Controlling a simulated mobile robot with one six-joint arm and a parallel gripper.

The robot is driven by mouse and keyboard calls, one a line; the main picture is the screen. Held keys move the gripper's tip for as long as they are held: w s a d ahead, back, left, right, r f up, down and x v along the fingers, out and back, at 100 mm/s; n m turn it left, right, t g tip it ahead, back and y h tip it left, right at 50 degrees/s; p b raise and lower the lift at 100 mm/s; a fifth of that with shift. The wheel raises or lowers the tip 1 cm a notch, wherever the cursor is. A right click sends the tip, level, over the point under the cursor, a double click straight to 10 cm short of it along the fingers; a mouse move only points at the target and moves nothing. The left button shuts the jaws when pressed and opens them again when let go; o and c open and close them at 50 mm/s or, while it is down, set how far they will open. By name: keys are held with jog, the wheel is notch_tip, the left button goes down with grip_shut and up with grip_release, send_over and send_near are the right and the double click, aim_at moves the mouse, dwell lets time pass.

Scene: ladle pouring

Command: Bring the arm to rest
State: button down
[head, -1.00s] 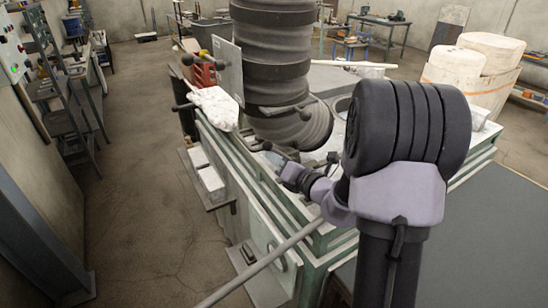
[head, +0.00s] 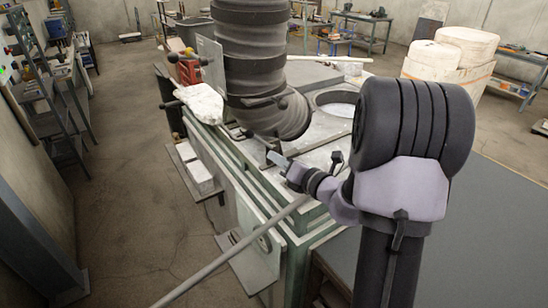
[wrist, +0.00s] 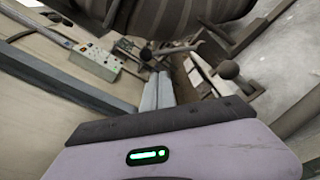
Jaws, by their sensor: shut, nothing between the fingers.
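My gripper (head: 277,158) is at the end of my bent arm, over the green-framed furnace bench (head: 230,152) and close below the large dark ribbed duct (head: 262,60). In the wrist view its two pale fingers (wrist: 157,78) lie side by side, shut and empty. The duct's dark lower edge (wrist: 170,18) fills the top of the wrist view. I cannot tell how much space lies between gripper and duct.
A long grey bar (head: 228,254) juts from the bench toward the lower left. A white crumpled cloth (head: 203,103) lies on the bench's left edge. A round opening (head: 340,104) is in the bench top. White wrapped drums (head: 445,62) stand at the right. The left floor (head: 120,190) is open.

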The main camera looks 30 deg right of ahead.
jog(key=s+a+f+n+g+y+b, duration=0.2)
jog(key=s+a+n+g+y+b, duration=0.3)
jog(key=a+n, duration=0.65)
jog(key=s+a+f+n+g+y+b, duration=0.2)
jog(key=s+a+n+g+b, duration=0.2)
jog(key=s+a+n, duration=0.8)
jog(key=s+f+n+g+h+b, duration=0.1)
jog(key=s+f+n+h+b, duration=0.6)
jog(key=s+n, duration=0.3)
jog(key=f+n, duration=0.1)
jog(key=n, duration=0.3)
jog(key=shift+s+n+g+b, duration=0.3)
jog(key=shift+s+n+g, duration=0.05)
jog(key=shift+g, duration=0.05)
